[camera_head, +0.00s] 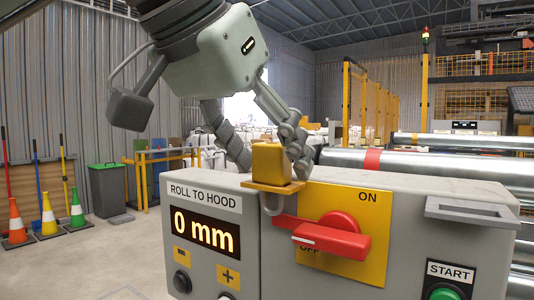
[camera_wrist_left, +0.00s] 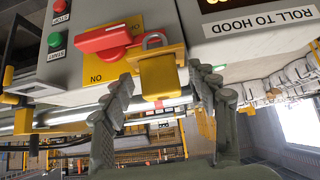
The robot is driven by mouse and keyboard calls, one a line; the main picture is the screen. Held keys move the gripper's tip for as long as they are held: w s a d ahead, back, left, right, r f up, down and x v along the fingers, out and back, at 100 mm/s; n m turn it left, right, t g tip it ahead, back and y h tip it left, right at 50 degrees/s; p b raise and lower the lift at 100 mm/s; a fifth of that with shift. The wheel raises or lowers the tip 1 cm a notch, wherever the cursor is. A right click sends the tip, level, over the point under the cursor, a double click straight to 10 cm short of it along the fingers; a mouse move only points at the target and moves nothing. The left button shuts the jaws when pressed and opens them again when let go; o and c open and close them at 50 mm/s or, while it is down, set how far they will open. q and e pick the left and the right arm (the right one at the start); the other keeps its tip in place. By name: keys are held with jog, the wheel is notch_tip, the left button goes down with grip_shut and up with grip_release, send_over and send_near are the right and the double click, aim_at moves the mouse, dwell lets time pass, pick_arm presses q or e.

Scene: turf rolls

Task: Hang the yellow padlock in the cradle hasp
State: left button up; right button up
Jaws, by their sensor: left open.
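The yellow padlock (camera_head: 270,162) is at a small yellow ledge (camera_head: 272,187) on the front of the grey control box. Its body shows above the ledge, and its grey shackle (camera_head: 273,206) shows below it. In the left wrist view, the padlock body (camera_wrist_left: 159,77) and shackle (camera_wrist_left: 154,40) show clearly. My left gripper (camera_head: 271,166) is open, with one finger on each side of the padlock body. In the left wrist view, small gaps show between fingers and padlock. I cannot surely identify the cradle hasp. My right gripper is not in view.
A red switch handle (camera_head: 333,238) on a yellow ON/OFF plate (camera_head: 372,215) sticks out close right of the padlock. A grey bracket (camera_head: 474,211) and green START button (camera_head: 445,293) are further right. Steel rollers (camera_head: 430,163) lie behind the box.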

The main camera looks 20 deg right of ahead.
pick_arm(q)
jog(key=v, duration=1.2)
